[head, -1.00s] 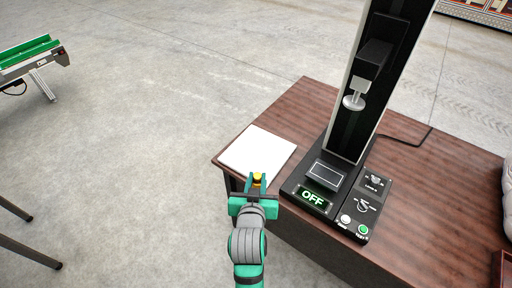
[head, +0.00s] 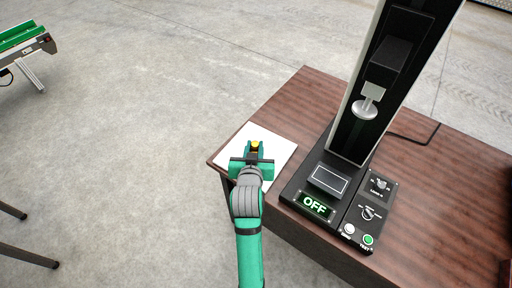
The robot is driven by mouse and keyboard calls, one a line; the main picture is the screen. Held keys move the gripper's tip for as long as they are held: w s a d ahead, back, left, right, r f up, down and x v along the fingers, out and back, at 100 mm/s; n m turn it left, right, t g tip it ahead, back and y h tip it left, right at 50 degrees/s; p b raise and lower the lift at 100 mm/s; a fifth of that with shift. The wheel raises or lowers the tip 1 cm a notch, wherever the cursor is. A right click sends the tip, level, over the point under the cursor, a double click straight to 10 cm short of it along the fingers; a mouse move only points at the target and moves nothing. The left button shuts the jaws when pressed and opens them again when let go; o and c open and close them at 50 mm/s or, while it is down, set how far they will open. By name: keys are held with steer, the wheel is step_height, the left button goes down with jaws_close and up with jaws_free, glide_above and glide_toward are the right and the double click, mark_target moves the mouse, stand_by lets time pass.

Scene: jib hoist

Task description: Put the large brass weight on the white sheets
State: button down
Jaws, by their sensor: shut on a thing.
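The white sheets (head: 278,143) lie as a flat stack on the left end of the brown table. My gripper (head: 254,150) is over the sheets, seen from behind and above.
A black test machine (head: 330,180) with a tall column stands on the table (head: 440,180) just right of the sheets. Its display reads OFF. A green conveyor (head: 22,40) is at the far left. Open floor lies left of the table.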

mark_target(256, 142)
steer(key=shift+w+d+f, duration=0.15)
steer(key=shift+w+f, duration=1.65)
steer(key=shift+w, duration=0.15)
steer(key=shift+w+d+f, duration=0.1)
steer(key=shift+w+f, duration=1.7)
steer(key=shift+w, duration=0.1)
step_height(256, 142, down, 2)
steer(key=shift+f, duration=0.35)
steer(key=shift+a+f, duration=0.1)
steer(key=c, duration=1.8)
jaws_free()
steer(key=shift+a+f, duration=0.1)
steer(key=shift+f, duration=0.05)
steer(key=shift+o, duration=1.4)
steer(key=shift+s+d, duration=0.1)
steer(key=shift+d, duration=0.15)
